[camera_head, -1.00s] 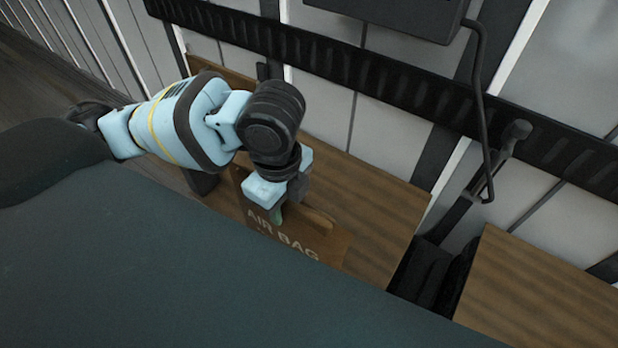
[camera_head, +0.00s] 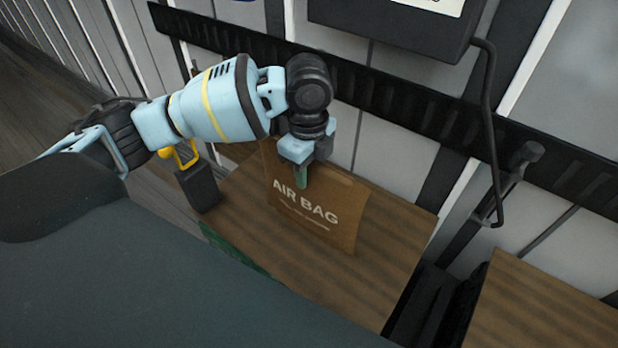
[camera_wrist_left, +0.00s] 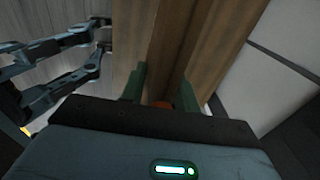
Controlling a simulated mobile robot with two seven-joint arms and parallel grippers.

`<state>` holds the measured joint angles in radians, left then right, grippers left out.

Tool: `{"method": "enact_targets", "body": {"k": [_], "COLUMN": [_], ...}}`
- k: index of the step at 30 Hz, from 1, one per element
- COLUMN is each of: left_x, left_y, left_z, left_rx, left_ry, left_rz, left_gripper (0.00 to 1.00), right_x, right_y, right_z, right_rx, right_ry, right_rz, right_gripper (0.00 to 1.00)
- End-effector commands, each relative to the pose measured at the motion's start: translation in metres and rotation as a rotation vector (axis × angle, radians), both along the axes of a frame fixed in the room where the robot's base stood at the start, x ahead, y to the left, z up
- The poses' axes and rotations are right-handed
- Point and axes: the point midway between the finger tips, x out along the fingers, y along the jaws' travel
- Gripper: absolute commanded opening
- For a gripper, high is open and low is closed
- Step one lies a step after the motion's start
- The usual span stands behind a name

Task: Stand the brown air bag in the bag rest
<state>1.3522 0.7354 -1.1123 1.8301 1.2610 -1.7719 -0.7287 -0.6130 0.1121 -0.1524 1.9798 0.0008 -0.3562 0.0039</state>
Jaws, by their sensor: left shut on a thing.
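The brown air bag (camera_head: 320,212), lettered AIR BAG, hangs upright and slightly tilted over the brown wood-grained table top in the head view. My left gripper (camera_head: 302,176) is shut on its upper edge, with a green finger over the bag's face. In the left wrist view my left gripper (camera_wrist_left: 160,98) shows two green fingers with a small orange-brown patch between them. I cannot tell whether the bag's lower edge touches the table. I cannot make out the bag rest in either view. My right gripper is not in view.
The table top (camera_head: 390,262) is bare to the right of the bag. A dark block with a yellow handle (camera_head: 198,180) stands at the left edge, and a green strip (camera_head: 238,248) lies at the near edge. A black slotted rail (camera_head: 420,112) runs along the wall behind.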

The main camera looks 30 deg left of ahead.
Motion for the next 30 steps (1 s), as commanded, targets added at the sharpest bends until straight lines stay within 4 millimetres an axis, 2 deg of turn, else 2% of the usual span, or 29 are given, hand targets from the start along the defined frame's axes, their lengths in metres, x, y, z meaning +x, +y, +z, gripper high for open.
{"method": "enact_targets", "body": {"k": [2,6,9,21,22,26,30], "left_x": [0.006,0.004,0.005,0.005,0.005,0.005,0.005], "left_y": [0.001,0.001,0.001,0.001,0.001,0.001,0.001], "left_z": [-0.003,-0.026,-0.034,-0.038,-0.038,-0.038,-0.038], "left_rx": [0.000,0.001,0.001,0.000,0.000,0.000,0.000], "left_ry": [0.001,0.003,-0.001,-0.003,-0.002,-0.002,-0.002], "left_rz": [0.002,0.001,0.001,0.001,0.001,0.001,0.001], "left_gripper": [0.00,0.00,0.00,0.00,0.35,0.52,0.53], "right_x": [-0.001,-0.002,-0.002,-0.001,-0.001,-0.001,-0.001], "right_y": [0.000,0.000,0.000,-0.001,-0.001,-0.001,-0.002], "right_z": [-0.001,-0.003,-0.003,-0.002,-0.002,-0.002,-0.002], "right_rx": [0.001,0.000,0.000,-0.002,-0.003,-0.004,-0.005], "right_ry": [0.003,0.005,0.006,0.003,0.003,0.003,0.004], "right_rz": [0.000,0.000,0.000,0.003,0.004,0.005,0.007], "right_gripper": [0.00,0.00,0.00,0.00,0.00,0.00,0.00]}}
